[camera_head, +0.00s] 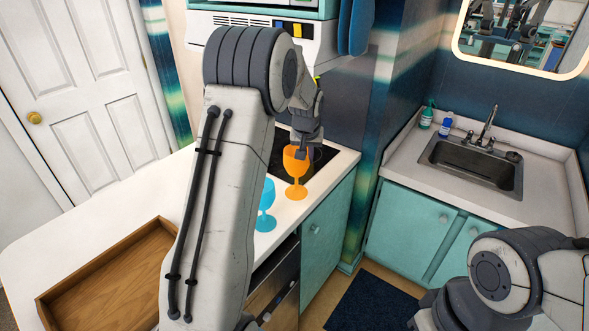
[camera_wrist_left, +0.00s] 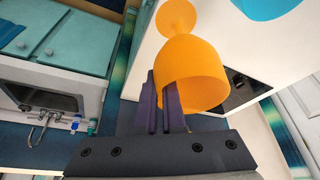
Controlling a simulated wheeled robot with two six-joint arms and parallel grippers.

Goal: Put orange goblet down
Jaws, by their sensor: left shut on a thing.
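The orange goblet (camera_head: 296,168) is upright at the front edge of the white counter, beside the dark cooktop. My left gripper (camera_head: 304,147) is above it and shut on the rim of its bowl. In the left wrist view the gripper (camera_wrist_left: 168,108) pinches the wall of the orange goblet (camera_wrist_left: 196,72), with its mouth facing the camera. The foot looks at or just above the counter; I cannot tell if it touches. My right arm shows at the lower right, but its gripper is not in view.
A blue goblet (camera_head: 267,203) stands on the counter (camera_head: 140,205) just left of the orange one. A wooden tray (camera_head: 112,275) lies at the lower left. The cooktop (camera_head: 322,160) is behind. A sink (camera_head: 472,165) is on the separate right counter.

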